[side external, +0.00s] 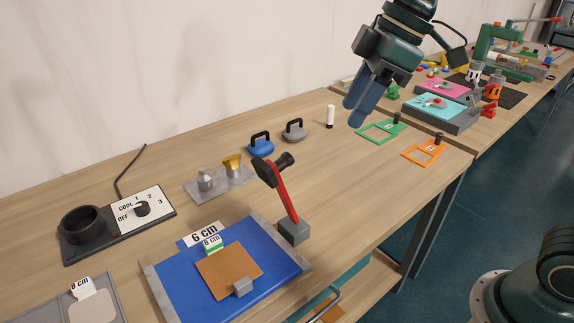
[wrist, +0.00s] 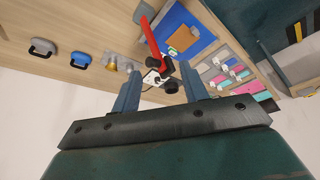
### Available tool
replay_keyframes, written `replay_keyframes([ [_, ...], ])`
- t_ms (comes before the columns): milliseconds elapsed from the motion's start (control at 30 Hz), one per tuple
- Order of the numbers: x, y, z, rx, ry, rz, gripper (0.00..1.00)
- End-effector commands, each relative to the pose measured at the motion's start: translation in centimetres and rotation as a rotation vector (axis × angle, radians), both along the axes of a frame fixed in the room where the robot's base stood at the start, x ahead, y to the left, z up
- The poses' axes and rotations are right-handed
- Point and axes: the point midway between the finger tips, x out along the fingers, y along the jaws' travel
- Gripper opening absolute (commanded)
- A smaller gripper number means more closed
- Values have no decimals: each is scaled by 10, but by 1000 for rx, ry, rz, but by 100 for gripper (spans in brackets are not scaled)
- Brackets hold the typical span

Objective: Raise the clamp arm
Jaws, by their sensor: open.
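I cannot tell for sure which thing is the clamp arm. A green frame (side external: 490,43) with a red-tipped lever (side external: 545,20) stands at the far right back in the side external view. Grey and orange upright fixtures (side external: 474,74) stand near it, too small to read. My gripper (side external: 353,112) hangs high above the table, left of these, with its blue fingers pointing down. In the wrist view my gripper (wrist: 160,76) is open, with nothing held between its fingers. None of these fixtures is clear in the wrist view.
A black-headed, red-handled hammer (side external: 281,188) stands upright in a grey block beside a blue board (side external: 180,284). Green (side external: 379,132) and orange (side external: 423,151) frames lie below my gripper. Blue (side external: 261,144) and grey (side external: 295,131) handled weights sit near the wall. Wood between them is clear.

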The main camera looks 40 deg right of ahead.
Motion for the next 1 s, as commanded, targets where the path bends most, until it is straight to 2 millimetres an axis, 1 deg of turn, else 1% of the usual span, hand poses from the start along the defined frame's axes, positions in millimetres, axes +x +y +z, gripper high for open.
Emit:
replay_keyframes([
  [500, -45, -37, -6, 5, -18, -265, 44],
  [1000, -91, -73, -24, 13, -41, -518, 44],
])
